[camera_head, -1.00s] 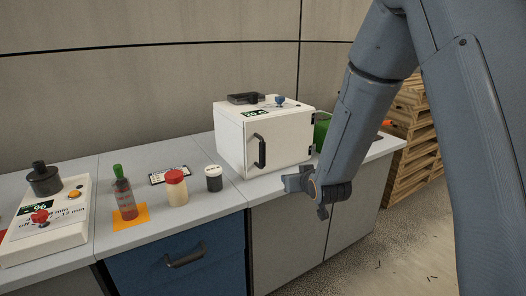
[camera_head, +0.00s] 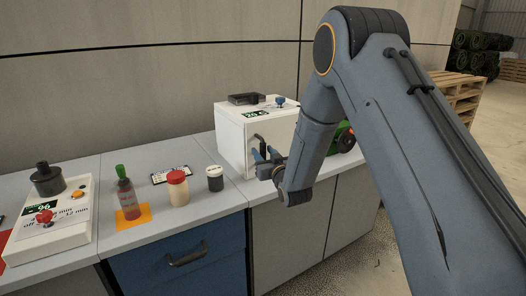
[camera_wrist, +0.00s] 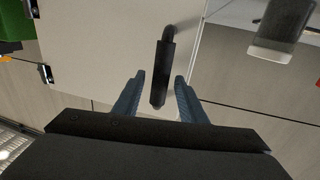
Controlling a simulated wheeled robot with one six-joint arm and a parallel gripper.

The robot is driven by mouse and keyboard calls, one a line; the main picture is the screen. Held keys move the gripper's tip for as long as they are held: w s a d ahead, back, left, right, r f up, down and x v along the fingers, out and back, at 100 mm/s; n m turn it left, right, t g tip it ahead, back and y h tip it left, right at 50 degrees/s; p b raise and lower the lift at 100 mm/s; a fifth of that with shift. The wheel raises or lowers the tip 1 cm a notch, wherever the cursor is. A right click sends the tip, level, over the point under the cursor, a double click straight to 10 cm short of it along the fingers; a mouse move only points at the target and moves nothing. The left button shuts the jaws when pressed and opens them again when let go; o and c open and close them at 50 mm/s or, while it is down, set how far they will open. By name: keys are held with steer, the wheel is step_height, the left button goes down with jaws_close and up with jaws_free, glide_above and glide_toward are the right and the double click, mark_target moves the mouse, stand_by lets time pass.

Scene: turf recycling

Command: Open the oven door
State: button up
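The white oven (camera_head: 232,140) stands on the counter with its door (camera_wrist: 100,45) shut. The door's black bar handle (camera_wrist: 163,70) is upright in the head view, and its upper part (camera_head: 261,141) shows just above my gripper. My gripper (camera_head: 262,158) is in front of the oven door at the handle. In the wrist view my gripper (camera_wrist: 158,92) is open, with one blue finger on each side of the handle's free end. A gap shows between the handle and each finger. The oven's hinges are on the side away from the handle.
A white-lidded black jar (camera_head: 215,178), a red-lidded jar (camera_head: 177,188) and a red bottle (camera_head: 125,197) on an orange square stand left of the oven. A hotplate-like device (camera_head: 50,225) is at far left. A green object (camera_head: 343,138) is right of the oven.

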steer(key=shift+w+a, duration=0.2)
steer(key=shift+w, duration=0.2)
jaws_close()
steer(key=shift+s+d, duration=0.1)
steer(key=shift+s, duration=0.05)
